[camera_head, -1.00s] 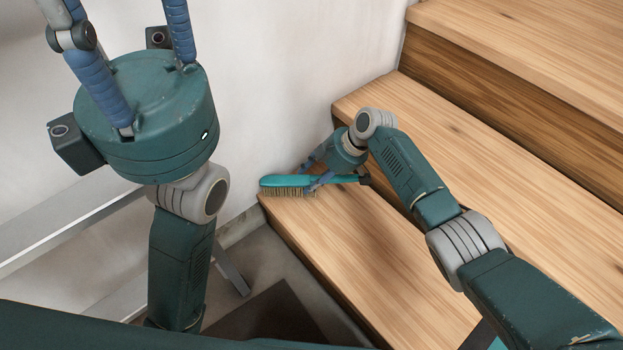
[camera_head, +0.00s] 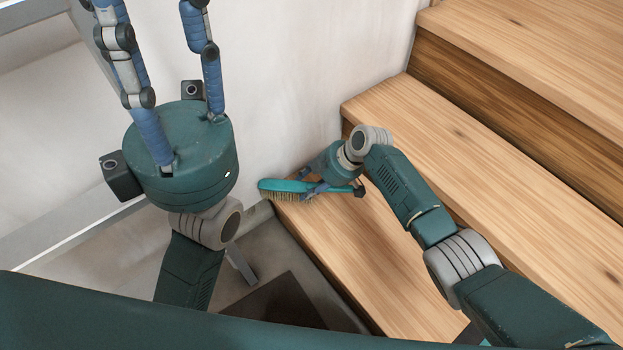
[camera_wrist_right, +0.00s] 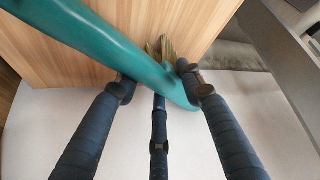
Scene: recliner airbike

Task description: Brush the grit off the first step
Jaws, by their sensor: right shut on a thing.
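The brush (camera_head: 285,186) has a teal handle and tan bristles. It lies along the wall end of the first step (camera_head: 365,255), its bristle end at the front left corner, partly over the edge. My right gripper (camera_head: 312,188) is shut on the brush handle. In the right wrist view the teal brush (camera_wrist_right: 120,45) crosses between my right gripper's fingers (camera_wrist_right: 160,95), with bristles toward the wooden step (camera_wrist_right: 190,22). I cannot make out any grit. My left gripper (camera_head: 165,45) is raised at the upper left, empty, its fingers spread and reaching the top edge.
Higher wooden steps (camera_head: 480,150) rise to the right. A pale wall (camera_head: 290,90) stands behind the step's end. A grey rail (camera_head: 75,225) runs at the left. A dark mat (camera_head: 275,305) lies on the floor below the first step.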

